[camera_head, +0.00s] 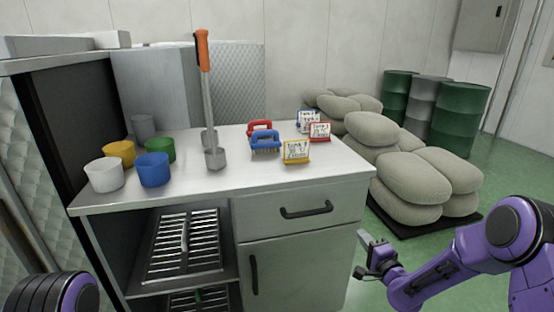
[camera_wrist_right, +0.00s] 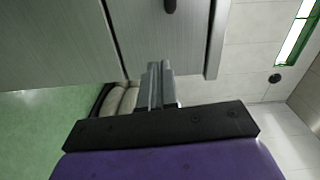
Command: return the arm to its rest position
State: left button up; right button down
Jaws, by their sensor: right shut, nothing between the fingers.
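My right arm comes in from the lower right of the head view, purple with a dark gripper. My right gripper (camera_head: 367,241) is in the air to the right of the steel cabinet's front (camera_head: 295,265), apart from the table top. In the right wrist view its two fingers (camera_wrist_right: 160,70) are together, shut with nothing between them. My left arm shows only as a purple and dark link at the lower left corner of the head view. My left gripper is outside the picture.
Stacked sacks (camera_head: 415,185) and green drums (camera_head: 458,118) stand to the right. Green floor shows right of the cabinet.

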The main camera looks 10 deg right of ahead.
jog(key=s+a+f+n+g+h+p, duration=0.3)
jog(key=s+f+n+g, duration=0.4)
jog(key=s+f, duration=1.05)
jog(key=s+f+n+g+h, duration=0.1)
jog(key=s+g, duration=0.2)
jog(key=s, duration=0.9)
jog(key=s+a+f+n+g+h, duration=0.1)
jog(key=s+g, duration=0.3)
jog(key=s, duration=0.8)
jog(key=shift+s+a+f+g+p, duration=0.15)
jog(key=shift+a+f+g+p, duration=0.15)
jog(key=shift+f+p, duration=0.05)
